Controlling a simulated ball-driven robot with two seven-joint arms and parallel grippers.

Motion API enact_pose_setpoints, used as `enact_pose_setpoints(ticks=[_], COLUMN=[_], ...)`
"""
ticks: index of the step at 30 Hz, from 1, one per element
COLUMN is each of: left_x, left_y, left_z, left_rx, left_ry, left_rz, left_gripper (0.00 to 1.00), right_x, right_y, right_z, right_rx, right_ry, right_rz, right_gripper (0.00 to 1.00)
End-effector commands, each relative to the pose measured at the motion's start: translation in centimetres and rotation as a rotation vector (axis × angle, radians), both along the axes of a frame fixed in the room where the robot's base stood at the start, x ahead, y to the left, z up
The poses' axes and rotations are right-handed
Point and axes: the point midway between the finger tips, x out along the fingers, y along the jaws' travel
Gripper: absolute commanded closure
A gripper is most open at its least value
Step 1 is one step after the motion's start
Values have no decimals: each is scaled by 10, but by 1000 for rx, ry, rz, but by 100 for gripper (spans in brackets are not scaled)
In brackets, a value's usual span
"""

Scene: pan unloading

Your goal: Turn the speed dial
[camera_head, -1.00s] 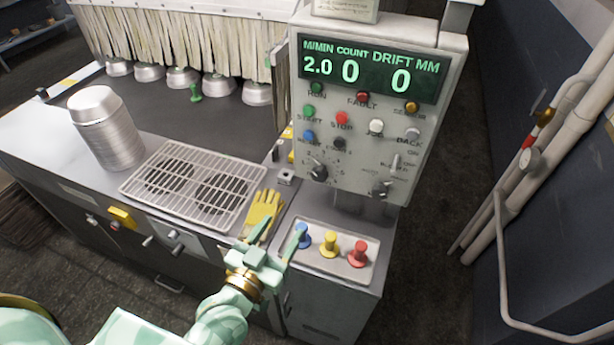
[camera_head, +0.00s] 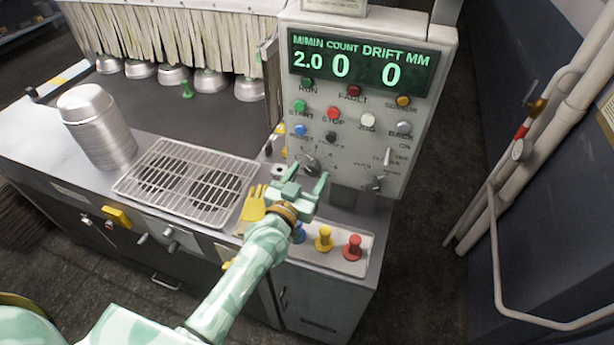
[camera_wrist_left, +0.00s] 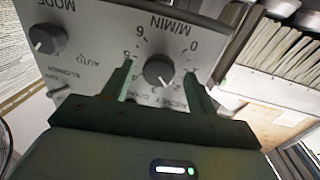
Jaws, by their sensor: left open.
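The speed dial is a dark round knob (camera_head: 311,161) low on the left of the control panel (camera_head: 350,115). In the left wrist view the dial (camera_wrist_left: 158,70) is ringed by numbers and marked M/MIN. My left gripper (camera_head: 308,176) is open, just in front of and below the dial in the head view. In the wrist view its fingertips (camera_wrist_left: 157,72) appear on either side of the dial. Whether they touch it or reach around it, I cannot tell. The display (camera_head: 362,68) reads 2.0 M/MIN. My right gripper is out of view.
Another knob, marked MODE in the wrist view (camera_wrist_left: 47,38), sits right of the dial in the head view (camera_head: 376,184). Coloured buttons (camera_head: 333,113) are above. A yellow glove (camera_head: 252,205), wire rack (camera_head: 187,180) and tray of coloured pegs (camera_head: 340,262) are below.

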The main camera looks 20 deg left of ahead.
Motion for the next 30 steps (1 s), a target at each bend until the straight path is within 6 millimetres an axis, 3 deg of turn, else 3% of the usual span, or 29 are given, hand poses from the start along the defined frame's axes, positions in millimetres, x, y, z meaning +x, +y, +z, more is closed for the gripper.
enact_pose_setpoints(ticks=[2, 3, 7, 8, 20, 30], left_x=[0, 0, 0, 0, -1, 0], left_y=[0, 0, 0, 0, 0, -1], left_z=[0, 0, 0, 0, 0, 0], left_rx=[0, 0, 0, 0, -58, -305], left_ry=[0, 0, 0, 0, 2, 11], left_rz=[0, 0, 0, 0, -1, -1], left_gripper=[42, 47, 83, 86, 86, 86], right_x=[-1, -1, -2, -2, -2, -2], right_y=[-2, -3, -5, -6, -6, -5], right_z=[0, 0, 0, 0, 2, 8], right_rx=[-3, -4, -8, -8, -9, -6], right_ry=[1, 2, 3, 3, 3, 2], right_rz=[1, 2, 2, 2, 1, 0], right_gripper=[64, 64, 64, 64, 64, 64])
